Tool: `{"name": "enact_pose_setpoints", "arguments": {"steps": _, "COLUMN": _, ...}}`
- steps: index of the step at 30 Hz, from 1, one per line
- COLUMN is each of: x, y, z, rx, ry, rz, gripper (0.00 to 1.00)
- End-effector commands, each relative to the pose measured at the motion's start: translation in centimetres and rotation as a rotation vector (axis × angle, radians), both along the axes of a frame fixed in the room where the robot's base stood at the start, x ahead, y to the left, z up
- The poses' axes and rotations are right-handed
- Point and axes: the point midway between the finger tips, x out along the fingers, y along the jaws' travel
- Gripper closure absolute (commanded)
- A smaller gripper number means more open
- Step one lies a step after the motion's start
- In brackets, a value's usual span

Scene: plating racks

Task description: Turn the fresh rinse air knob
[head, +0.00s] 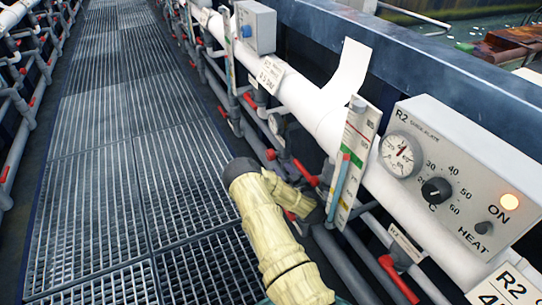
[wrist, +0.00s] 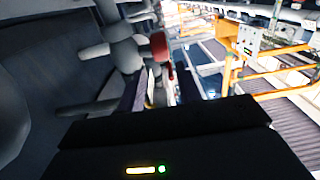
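My arm in its pale yellow sleeve reaches down to the grey pipes below the white main pipe. My gripper (wrist: 162,90) shows two dark fingers with a gap between them and nothing clearly held. In the head view the gripper (head: 312,208) is dark and partly hidden among the pipes. A red handle (wrist: 158,45) on grey pipework lies just beyond the fingertips in the wrist view, apart from them. In the head view a red handle (head: 305,172) shows just above the gripper. I cannot tell which handle is the fresh rinse air knob; no such label is readable.
A control box (head: 455,170) marked R2 with a gauge, dial and lit lamp stands at the right. A gauge strip (head: 355,150) stands close beside my gripper. The white pipe (head: 310,105) runs along the tank edge. The grating walkway (head: 120,150) at left is clear.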

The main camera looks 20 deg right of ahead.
Motion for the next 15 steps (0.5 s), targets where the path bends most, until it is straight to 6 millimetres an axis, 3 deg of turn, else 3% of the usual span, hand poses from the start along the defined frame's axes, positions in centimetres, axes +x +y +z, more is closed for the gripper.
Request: {"name": "enact_pose_setpoints", "arguments": {"steps": 15, "x": 8.8, "y": 0.4, "z": -0.3, "rx": 0.0, "ry": -0.002, "rz": 0.002, "gripper": 0.65}}
